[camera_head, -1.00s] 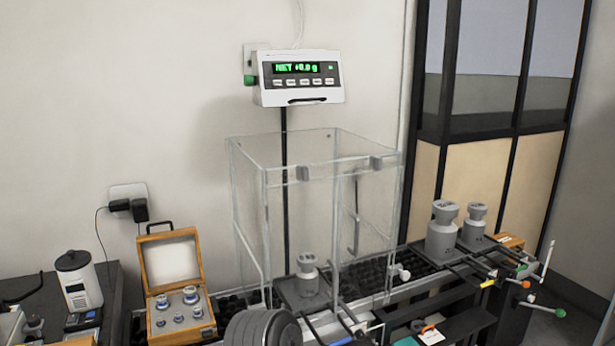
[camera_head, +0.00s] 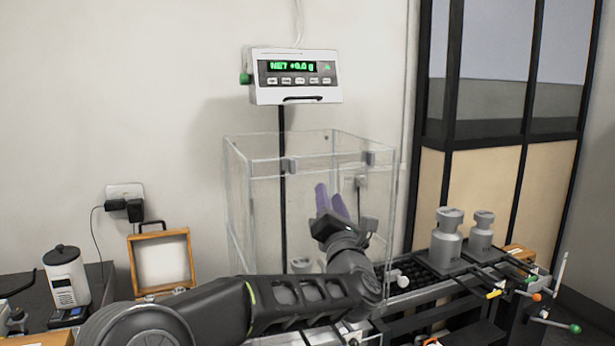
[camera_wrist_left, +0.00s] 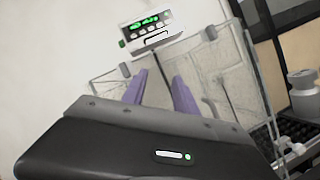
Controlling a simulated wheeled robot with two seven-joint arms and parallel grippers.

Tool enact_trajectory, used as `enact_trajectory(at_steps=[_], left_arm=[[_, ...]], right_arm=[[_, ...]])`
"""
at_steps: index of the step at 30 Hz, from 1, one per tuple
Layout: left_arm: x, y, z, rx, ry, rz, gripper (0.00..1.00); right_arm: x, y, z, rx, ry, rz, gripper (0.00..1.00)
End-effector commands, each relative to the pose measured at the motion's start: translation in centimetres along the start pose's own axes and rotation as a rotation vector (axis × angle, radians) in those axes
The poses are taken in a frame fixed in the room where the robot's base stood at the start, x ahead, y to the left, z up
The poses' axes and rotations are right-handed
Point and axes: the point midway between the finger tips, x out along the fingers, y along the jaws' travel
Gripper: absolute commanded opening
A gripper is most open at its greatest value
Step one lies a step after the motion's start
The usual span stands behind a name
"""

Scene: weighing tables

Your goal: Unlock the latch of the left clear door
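The clear case (camera_head: 262,200) stands under the wall display, with two clear front panels. A small grey latch block (camera_head: 292,166) sits at the top edge of the left panel; another grey block (camera_head: 369,158) sits at the top right. I cannot tell whether either is locked. My left gripper (camera_head: 327,190) has purple fingers pointing up, apart and empty. It appears in front of the panels, below and between the blocks, touching neither. The left wrist view shows the spread fingers (camera_wrist_left: 160,84) before the case (camera_wrist_left: 205,80). My right gripper is not in view.
A display (camera_head: 295,76) hangs above the case. A grey weight (camera_head: 302,265) inside is mostly hidden by my arm. Large weights (camera_head: 447,235) stand to the right, with coloured-knob levers (camera_head: 548,320). An open wooden box (camera_head: 161,262) and a white device (camera_head: 66,278) are left.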

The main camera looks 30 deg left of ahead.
Motion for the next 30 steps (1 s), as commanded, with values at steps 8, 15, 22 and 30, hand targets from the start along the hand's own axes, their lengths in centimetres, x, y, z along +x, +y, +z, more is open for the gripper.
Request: enact_trajectory(at_steps=[8, 15, 22, 30], left_arm=[[0.3, 6.0, -1.1, -0.546, 0.031, 0.241, 0.35], [0.3, 6.0, -1.1, -0.587, 0.025, 0.24, 0.35], [0.7, 6.1, -1.0, -0.584, 0.026, 0.239, 0.35], [3.7, 6.9, -1.2, -0.583, 0.027, 0.24, 0.35]], right_arm=[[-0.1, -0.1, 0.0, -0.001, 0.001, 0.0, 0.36], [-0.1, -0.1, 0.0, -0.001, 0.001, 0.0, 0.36], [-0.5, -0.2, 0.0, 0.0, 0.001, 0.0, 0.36], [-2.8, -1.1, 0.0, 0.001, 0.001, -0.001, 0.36]])
